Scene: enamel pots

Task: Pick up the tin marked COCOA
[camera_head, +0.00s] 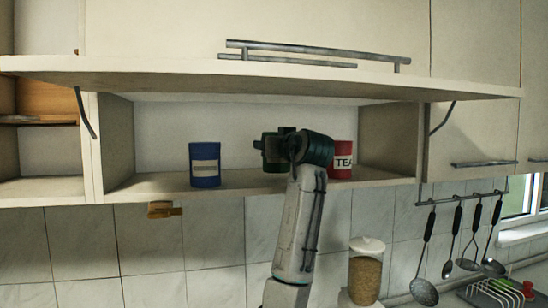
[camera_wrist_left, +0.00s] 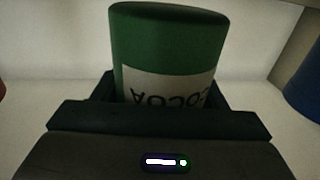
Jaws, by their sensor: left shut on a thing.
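The green tin (camera_head: 273,160) is in the middle of the open wall cabinet, partly hidden behind my arm. In the left wrist view the green tin (camera_wrist_left: 165,45) carries a pale label reading COCOA, upside down in the picture. My left gripper (camera_head: 280,147) is shut on this tin, and its dark fingers (camera_wrist_left: 160,100) lie on both sides of it. I cannot tell whether the tin's base touches the shelf. My right gripper is not in view.
A blue tin (camera_head: 204,165) with a pale label stands left on the shelf (camera_head: 150,186). A red tin marked TEA (camera_head: 343,161) stands to the right, partly behind my arm. The raised cabinet door (camera_head: 300,78) overhangs the opening. A grain jar (camera_head: 366,272) and hanging utensils (camera_head: 457,235) are below right.

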